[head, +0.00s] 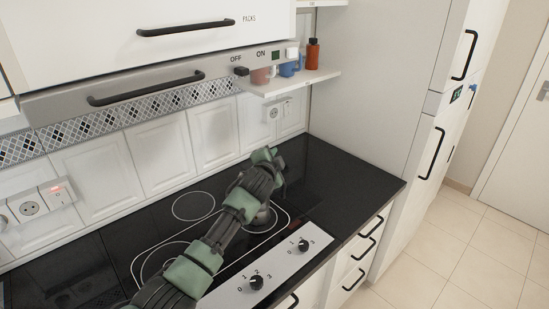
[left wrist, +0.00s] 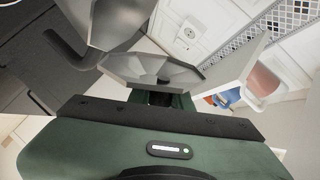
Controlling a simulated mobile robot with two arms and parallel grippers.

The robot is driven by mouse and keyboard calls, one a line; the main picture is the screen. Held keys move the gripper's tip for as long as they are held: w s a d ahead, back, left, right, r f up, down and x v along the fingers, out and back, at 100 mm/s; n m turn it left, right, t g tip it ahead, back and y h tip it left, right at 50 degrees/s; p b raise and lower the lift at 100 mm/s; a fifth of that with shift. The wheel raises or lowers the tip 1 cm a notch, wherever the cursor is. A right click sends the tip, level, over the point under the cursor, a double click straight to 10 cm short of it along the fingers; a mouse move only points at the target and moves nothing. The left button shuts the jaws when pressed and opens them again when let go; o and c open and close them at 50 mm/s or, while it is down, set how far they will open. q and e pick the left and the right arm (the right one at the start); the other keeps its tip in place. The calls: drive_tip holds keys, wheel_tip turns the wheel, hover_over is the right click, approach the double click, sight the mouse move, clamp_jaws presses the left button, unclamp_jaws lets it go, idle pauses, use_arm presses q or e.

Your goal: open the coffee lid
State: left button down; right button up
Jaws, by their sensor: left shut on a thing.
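A grey metal coffee pot (left wrist: 108,22) with a dark handle (left wrist: 66,50) shows at the top left of the left wrist view. In the head view the pot (head: 262,216) stands on the black hob, mostly hidden behind my left arm. Its faceted lid (left wrist: 135,70) has a small dark knob (left wrist: 163,81) and looks tilted against the pot; how far it stands open I cannot tell. My left gripper (head: 266,156) is above and beyond the pot in the head view. In the left wrist view it (left wrist: 165,98) is shut at the lid's knob. My right gripper is not in view.
The black hob (head: 194,206) has a control panel with knobs (head: 270,266) at its front. A white shelf (head: 290,84) with small containers and an orange bottle (head: 312,55) hangs behind. The counter right of my gripper (head: 350,182) is clear.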

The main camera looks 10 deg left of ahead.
use_arm(q)
drive_tip(key=shift+f, duration=0.1)
drive_tip(key=c, duration=1.3)
unclamp_jaws()
drive_tip(key=shift+o, duration=0.2)
drive_tip(key=b+v, duration=0.1)
drive_tip(key=v, duration=0.6)
drive_tip(key=shift+s, duration=0.4)
drive_tip(key=shift+c, duration=0.3)
